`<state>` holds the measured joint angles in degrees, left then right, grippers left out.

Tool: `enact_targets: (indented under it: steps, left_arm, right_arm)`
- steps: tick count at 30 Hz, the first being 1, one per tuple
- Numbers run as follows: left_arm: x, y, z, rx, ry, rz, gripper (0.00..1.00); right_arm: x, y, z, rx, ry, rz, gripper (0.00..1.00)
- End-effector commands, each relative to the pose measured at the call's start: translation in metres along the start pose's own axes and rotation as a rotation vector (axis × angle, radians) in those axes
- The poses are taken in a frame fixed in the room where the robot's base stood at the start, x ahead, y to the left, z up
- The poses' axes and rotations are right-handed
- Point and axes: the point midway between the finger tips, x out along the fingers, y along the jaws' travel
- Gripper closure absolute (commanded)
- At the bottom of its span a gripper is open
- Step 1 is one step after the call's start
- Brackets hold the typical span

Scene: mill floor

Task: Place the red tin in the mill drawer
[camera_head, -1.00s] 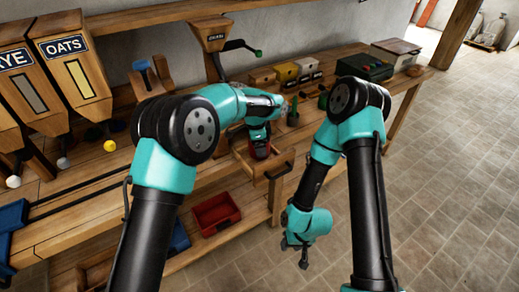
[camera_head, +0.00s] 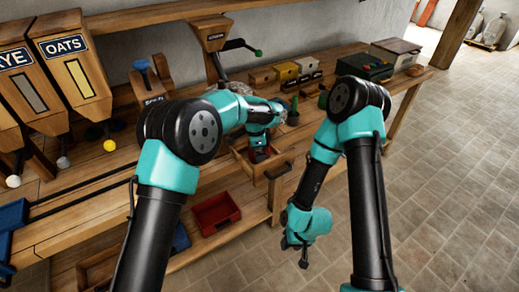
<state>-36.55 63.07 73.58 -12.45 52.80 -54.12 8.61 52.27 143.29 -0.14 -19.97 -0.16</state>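The mill drawer (camera_head: 276,161) is pulled out from the bench front, its dark handle facing forward. My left gripper (camera_head: 259,153) points down into the drawer. Its fingers are around the red tin (camera_head: 260,157), of which only a small part shows between the drawer walls. Whether the tin touches the drawer floor is hidden. My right gripper (camera_head: 302,255) hangs low in front of the bench, away from the drawer, with nothing seen in it. Its fingers are too small to tell open from shut.
The mill (camera_head: 214,38) with its crank stands behind the drawer. A red bin (camera_head: 215,214) sits on the lower shelf. Small boxes (camera_head: 288,71) and a dark green case (camera_head: 362,66) stand at the right of the bench.

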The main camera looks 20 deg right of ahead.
Motion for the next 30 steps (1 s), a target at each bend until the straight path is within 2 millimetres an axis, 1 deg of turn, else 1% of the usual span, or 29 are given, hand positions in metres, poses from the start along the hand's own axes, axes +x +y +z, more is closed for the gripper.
enact_targets:
  steps: [5,8,11,21,24,27,30]
  left_arm:
    - [-0.005,0.0,-0.001,0.0,0.001,-0.001,0.0]
    - [-0.014,-0.001,-0.001,0.0,0.002,-0.003,0.0]
    - [-0.027,-0.001,-0.001,0.0,0.002,-0.003,0.0]
    - [-0.09,-0.001,-0.001,-0.001,0.002,-0.003,0.0]
    - [-0.106,0.0,-0.001,0.0,0.002,-0.003,0.0]
    - [-0.116,0.0,-0.001,0.0,0.001,-0.002,0.0]
    - [-0.122,0.0,-0.001,0.0,0.0,-0.001,0.0]
  right_arm:
    - [0.0,0.0,0.0,0.0,0.0,0.0,0.57]
    - [0.0,0.0,0.0,0.0,0.0,0.0,0.57]
    - [0.0,0.0,0.0,0.0,0.0,0.0,0.57]
    - [0.0,0.0,0.0,0.0,0.0,0.0,0.57]
    - [0.0,0.0,0.0,0.0,0.0,0.0,0.57]
    - [0.0,0.0,0.0,0.0,0.0,0.0,0.57]
    - [0.0,0.0,0.0,0.0,0.0,0.0,0.57]
